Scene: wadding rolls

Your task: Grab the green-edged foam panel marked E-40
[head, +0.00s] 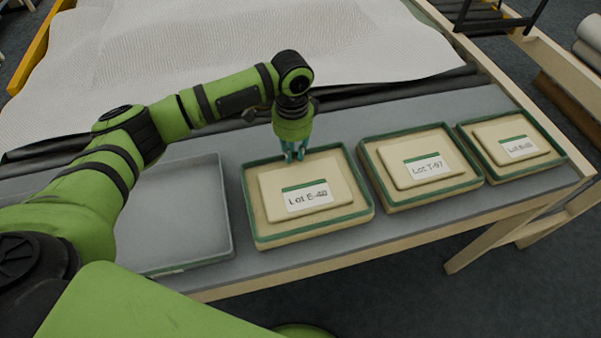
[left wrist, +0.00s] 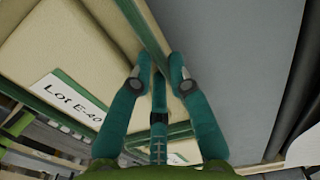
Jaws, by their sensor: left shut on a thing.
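The green-edged foam panel marked Lot E-40 (head: 262,219) lies flat on the grey table, a tan panel with a raised middle and a white label. In the left wrist view, the panel (left wrist: 88,45) fills the left side, with its label at the lower left. My left gripper (head: 294,157) comes down at the panel's far edge. In the left wrist view, the teal fingers of my left gripper (left wrist: 160,70) are shut on the green edge, one on each side. My right gripper is not in view.
An empty grey tray (head: 180,212) sits left of the E-40 panel. A similar panel marked Lot T-97 (head: 377,176) lies to its right, and another labelled panel (head: 548,150) lies farther right. White wadding (head: 200,50) spreads behind. The table's front edge is close.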

